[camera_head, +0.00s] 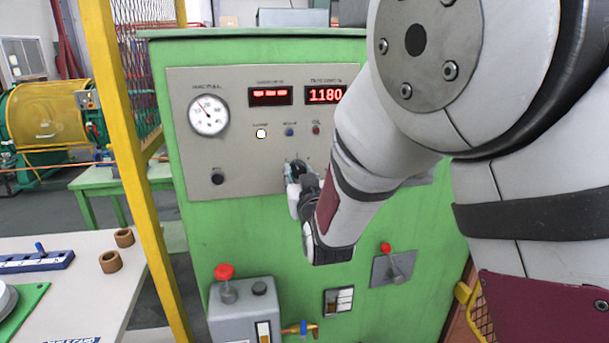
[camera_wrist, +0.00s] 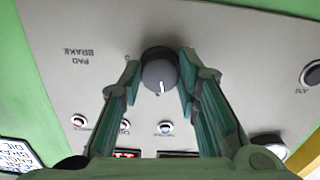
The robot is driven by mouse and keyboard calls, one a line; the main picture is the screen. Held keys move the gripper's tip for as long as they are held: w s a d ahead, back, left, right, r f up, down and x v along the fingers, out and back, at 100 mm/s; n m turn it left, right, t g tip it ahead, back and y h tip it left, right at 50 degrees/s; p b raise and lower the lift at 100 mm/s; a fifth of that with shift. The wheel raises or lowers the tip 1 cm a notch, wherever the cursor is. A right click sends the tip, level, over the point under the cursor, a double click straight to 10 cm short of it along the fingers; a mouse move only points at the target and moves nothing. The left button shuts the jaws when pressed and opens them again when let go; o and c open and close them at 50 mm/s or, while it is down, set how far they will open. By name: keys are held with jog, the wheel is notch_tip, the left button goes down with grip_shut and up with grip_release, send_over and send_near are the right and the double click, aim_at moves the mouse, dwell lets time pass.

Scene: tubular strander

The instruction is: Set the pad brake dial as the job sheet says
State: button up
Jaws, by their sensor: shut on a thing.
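The pad brake dial (camera_wrist: 160,72) is a dark grey round knob with a white pointer line. In the wrist view, where the lettering is upside down, the line points down, toward the displays. "PAD BRAKE" is printed beside it; scale marks are mostly hidden or too small to read. My gripper (camera_wrist: 159,62) is shut on the dial, with one green-padded finger on each side. In the head view my gripper (camera_head: 298,174) is at the lower middle of the grey control panel (camera_head: 240,165), and the dial is mostly hidden. I cannot identify a readable job sheet.
Above the dial are a round gauge (camera_head: 208,115), a red display with dashes (camera_head: 270,95) and one reading 1180 (camera_head: 325,94). A black knob (camera_head: 217,178) is at the panel's lower left. A yellow post (camera_head: 130,150) stands left of the cabinet.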

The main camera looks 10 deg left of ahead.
jog(key=n+p, duration=0.2)
jog(key=n, duration=0.4)
jog(key=shift+n, duration=0.4)
dwell(0.4)
jog(key=o, duration=1.2)
jog(key=shift+c, duration=0.2)
jog(key=v, duration=1.2)
